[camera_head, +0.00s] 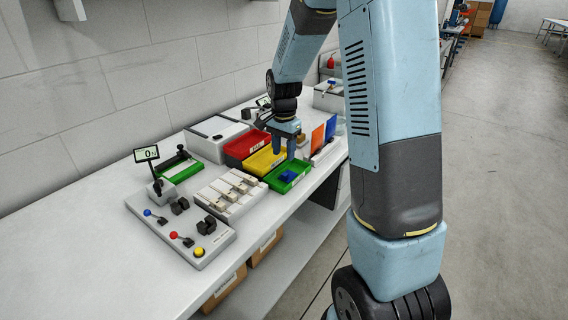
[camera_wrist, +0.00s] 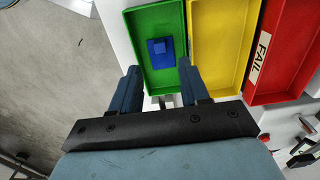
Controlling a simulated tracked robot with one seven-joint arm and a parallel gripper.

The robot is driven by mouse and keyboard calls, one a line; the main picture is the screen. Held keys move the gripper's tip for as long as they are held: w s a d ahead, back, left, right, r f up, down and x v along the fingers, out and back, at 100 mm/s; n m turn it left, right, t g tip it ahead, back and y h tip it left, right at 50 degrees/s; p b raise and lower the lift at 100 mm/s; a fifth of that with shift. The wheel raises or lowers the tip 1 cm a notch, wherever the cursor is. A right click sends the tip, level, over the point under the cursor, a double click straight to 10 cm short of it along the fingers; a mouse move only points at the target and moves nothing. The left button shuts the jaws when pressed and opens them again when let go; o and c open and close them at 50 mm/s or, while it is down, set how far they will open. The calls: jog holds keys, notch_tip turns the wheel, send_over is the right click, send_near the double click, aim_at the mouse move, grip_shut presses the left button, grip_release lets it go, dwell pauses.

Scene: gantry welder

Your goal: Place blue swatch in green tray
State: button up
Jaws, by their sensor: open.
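The blue swatch (camera_head: 288,176) lies in the green tray (camera_head: 271,182) in the head view. In the wrist view the blue swatch (camera_wrist: 160,56) is a flat square piece with a small raised knob. It rests on the floor of the green tray (camera_wrist: 133,22), clear of the walls.
A control panel (camera_head: 195,233) with knobs and a white slotted block (camera_head: 230,194) are in front.

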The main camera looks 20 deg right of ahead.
jog(key=s+r+n+t, duration=0.3)
jog(key=s+r+n, duration=0.2)
jog(key=s+r, duration=0.9)
jog(key=s+r+n+t, duration=0.1)
jog(key=s+r+n, duration=0.2)
jog(key=s, duration=0.4)
jog(key=s+r+n+t, duration=0.1)
jog(key=s+r+n, duration=0.1)
jog(key=s+r, duration=0.2)
jog(key=s, duration=0.3)
jog(key=shift+s+n+t, duration=0.15)
jog(key=shift+n+t, duration=0.15)
jog(key=shift+n, duration=0.1)
